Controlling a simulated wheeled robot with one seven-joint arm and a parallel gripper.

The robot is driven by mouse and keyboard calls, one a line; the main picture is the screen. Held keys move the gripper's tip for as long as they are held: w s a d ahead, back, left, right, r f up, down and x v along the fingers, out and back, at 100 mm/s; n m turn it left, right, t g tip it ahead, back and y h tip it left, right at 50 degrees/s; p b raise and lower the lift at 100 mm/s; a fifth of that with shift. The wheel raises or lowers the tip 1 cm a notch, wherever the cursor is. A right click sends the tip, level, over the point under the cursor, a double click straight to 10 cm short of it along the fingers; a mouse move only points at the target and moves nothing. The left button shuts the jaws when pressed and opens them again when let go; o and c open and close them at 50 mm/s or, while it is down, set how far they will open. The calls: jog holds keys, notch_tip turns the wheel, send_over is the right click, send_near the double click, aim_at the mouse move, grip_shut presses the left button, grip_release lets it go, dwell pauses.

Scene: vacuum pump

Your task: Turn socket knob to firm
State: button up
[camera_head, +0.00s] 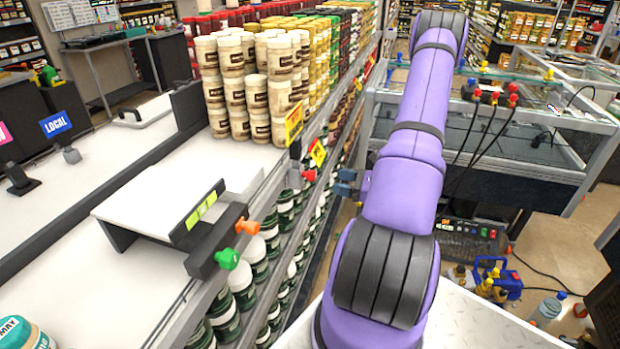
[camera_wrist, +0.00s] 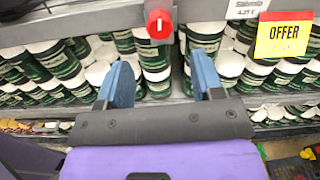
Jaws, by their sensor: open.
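My gripper (camera_head: 346,183) has blue fingers and stands in the aisle, to the right of the shelf edge. In the wrist view my gripper (camera_wrist: 161,72) is open, with nothing between its fingers. A red knob (camera_wrist: 159,24) with a white mark shows there at the top middle, on the shelf's front edge. It lies beyond the fingertips, roughly in line with the gap, and apart from them. In the head view a small red knob (camera_head: 308,175) is on the shelf front, left of my gripper. An orange knob (camera_head: 247,227) and a green knob (camera_head: 227,259) sit nearer. No knob's label can be read.
Shelves with several green-and-white jars (camera_wrist: 155,65) lie below the edge. Price tags (camera_wrist: 283,38) stick out beside the red knob. Cream jars (camera_head: 232,85) stand on top. A glass case (camera_head: 480,115) with cables bounds the aisle on the right.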

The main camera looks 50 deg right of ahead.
aim_at(313, 176)
jog(key=x, duration=0.9)
jog(key=shift+w+a, duration=0.1)
jog(key=shift+w, duration=0.15)
jog(key=shift+c, duration=0.4)
jog(key=c, duration=0.8)
jog(key=shift+c, duration=0.2)
